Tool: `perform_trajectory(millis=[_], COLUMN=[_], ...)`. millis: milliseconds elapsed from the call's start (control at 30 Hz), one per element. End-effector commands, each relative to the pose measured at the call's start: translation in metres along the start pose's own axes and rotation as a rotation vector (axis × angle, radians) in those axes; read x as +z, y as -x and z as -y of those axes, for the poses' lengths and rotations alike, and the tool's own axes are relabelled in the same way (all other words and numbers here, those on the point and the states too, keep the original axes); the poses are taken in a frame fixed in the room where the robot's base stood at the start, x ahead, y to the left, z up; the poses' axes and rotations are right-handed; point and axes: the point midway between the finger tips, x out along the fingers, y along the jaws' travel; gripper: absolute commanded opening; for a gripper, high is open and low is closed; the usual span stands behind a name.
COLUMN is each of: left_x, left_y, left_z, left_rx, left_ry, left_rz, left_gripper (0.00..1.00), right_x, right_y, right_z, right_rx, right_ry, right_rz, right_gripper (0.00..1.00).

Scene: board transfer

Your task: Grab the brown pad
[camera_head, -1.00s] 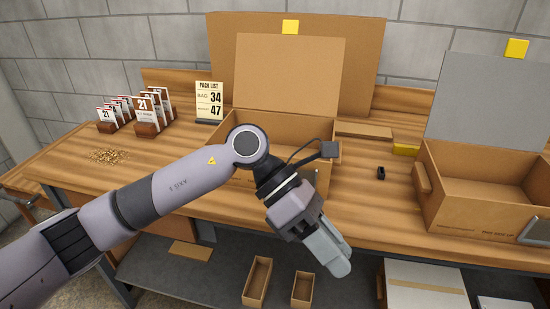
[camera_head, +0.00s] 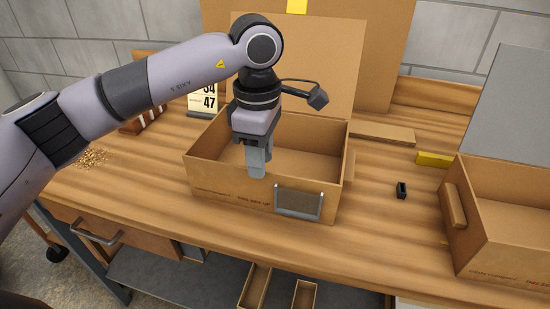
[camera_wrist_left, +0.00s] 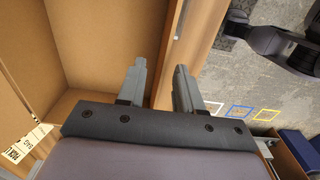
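My left gripper (camera_head: 258,170) points down at the front of the open brown cardboard box (camera_head: 225,192). In the left wrist view its two fingers (camera_wrist_left: 161,88) are apart, with the box's wall edge (camera_wrist_left: 178,48) running between them; I cannot tell whether they touch it. A metal-framed dark brown panel (camera_head: 299,202) is on the box's front. My right gripper is not in view.
A second open box (camera_head: 510,222) with a grey lid stands at the right. A small black object (camera_head: 401,190) and a yellow block (camera_head: 434,160) lie between the boxes. The wooden bench (camera_head: 380,235) is clear in front. Small trays (camera_head: 254,288) sit on the lower shelf.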

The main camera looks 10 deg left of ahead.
Motion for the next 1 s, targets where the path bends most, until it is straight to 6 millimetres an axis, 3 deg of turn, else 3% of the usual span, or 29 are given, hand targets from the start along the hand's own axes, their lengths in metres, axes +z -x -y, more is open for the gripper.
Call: perform_trajectory(millis=[300,633,767,1000], left_x=[-0.004,-0.004,-0.004,-0.004], left_y=[-0.044,-0.053,-0.053,-0.052], left_z=[0.005,0.004,0.004,0.004], left_rx=[-0.003,0.000,0.000,0.003], left_ry=[0.001,0.000,0.000,0.000], left_rz=[0.001,0.002,0.002,0.003], left_gripper=[0.35,0.35,0.00,0.00], right_x=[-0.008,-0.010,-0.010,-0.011], right_y=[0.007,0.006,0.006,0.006], right_z=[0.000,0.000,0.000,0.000], right_rx=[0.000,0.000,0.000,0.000], right_ry=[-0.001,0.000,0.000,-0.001], right_rz=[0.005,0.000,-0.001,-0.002], right_gripper=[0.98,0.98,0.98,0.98])
